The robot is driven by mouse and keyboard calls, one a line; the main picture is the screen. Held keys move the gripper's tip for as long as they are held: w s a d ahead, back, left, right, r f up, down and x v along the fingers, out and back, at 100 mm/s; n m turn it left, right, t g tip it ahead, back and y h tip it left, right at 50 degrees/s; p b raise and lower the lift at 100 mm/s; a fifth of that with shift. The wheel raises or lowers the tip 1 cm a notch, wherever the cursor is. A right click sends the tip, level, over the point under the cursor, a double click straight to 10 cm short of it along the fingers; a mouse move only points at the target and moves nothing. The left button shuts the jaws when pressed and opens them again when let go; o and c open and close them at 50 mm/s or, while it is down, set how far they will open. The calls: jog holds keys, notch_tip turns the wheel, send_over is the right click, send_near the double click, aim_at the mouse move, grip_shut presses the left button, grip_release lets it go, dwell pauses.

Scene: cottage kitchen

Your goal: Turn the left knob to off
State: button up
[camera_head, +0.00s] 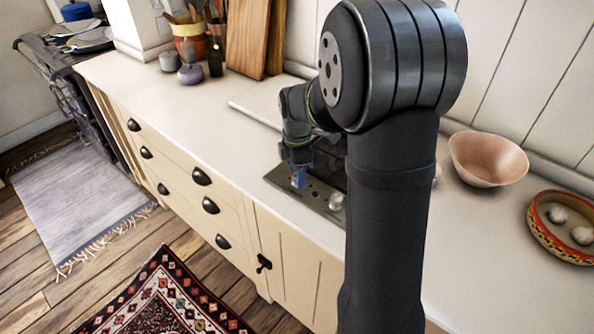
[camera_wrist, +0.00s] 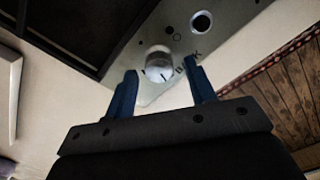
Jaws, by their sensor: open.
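The hob (camera_head: 318,198) is a metal control strip with a dark glass top, set in the counter. In the wrist view its silver strip (camera_wrist: 225,40) carries a round pale metal knob (camera_wrist: 158,64) near the strip's end. My gripper (camera_head: 299,180) points down over the strip's left part. Its two blue fingers (camera_wrist: 160,76) are apart, one on each side of the knob; I cannot tell whether they touch it. The knob's setting is unclear. A second silver knob (camera_head: 336,201) shows further right in the head view. My gripper hides the knob under it there.
A pale rod (camera_head: 255,116) lies on the counter behind my gripper. A pink bowl (camera_head: 488,158) and a patterned dish (camera_head: 566,228) stand to the right. Cutting boards (camera_head: 247,40) and a utensil pot (camera_head: 190,38) stand at the back left. The counter's left part is clear.

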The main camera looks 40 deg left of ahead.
jog(key=shift+f, duration=0.1)
jog(key=c, duration=1)
jog(key=shift+o, duration=0.2)
